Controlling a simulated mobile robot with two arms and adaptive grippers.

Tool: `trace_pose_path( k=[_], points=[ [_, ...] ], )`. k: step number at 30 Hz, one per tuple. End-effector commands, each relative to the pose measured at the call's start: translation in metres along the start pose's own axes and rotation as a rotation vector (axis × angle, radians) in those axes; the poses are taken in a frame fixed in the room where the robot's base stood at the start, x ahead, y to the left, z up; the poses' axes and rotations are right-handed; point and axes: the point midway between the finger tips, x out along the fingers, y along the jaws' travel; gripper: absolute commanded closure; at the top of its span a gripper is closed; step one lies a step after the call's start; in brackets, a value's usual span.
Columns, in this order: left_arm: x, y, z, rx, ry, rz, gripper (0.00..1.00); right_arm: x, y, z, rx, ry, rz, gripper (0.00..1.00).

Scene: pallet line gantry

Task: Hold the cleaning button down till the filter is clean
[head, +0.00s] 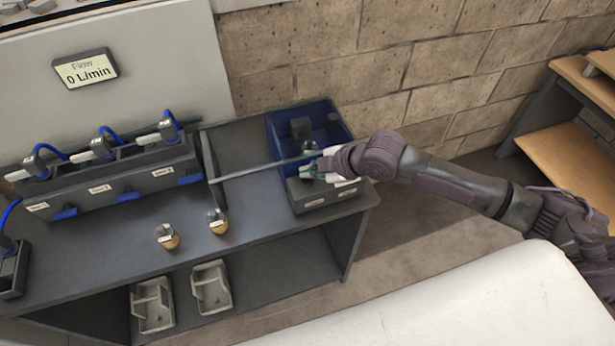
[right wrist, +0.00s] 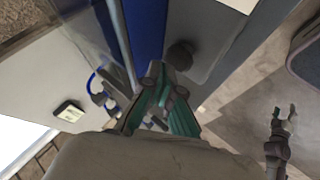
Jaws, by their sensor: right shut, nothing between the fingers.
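A grey box with a white front label (head: 328,199) stands at the right end of the bench, in front of a blue bin (head: 338,107). My right gripper (head: 312,172) is over this box, fingers shut and empty. It hides most of the box top, so I cannot tell whether it touches a button. In the right wrist view, the shut teal fingers (right wrist: 160,95) are close to a dark round knob (right wrist: 181,54). My left gripper (right wrist: 285,115) shows there at the right, open, over the floor. No filter can be told clearly.
A display (head: 86,69) on the panel reads "Flow 0 L/min". A grey rail (head: 262,169) crosses the bench beside my right gripper. Two small gold-based cups (head: 168,236) (head: 217,222) stand at the front. Several blue-hosed units stand at the left. Trays (head: 211,287) lie below.

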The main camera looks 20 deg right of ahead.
Motion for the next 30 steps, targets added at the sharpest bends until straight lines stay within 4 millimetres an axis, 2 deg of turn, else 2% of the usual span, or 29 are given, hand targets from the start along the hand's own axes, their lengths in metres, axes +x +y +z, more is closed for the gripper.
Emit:
trace_pose_path(
  k=[30],
  points=[
    [0.0033,0.0005,0.0004,0.000,0.000,0.001,0.40,0.0067,-0.0054,0.0046,0.000,0.000,-0.001,1.00]
  ],
)
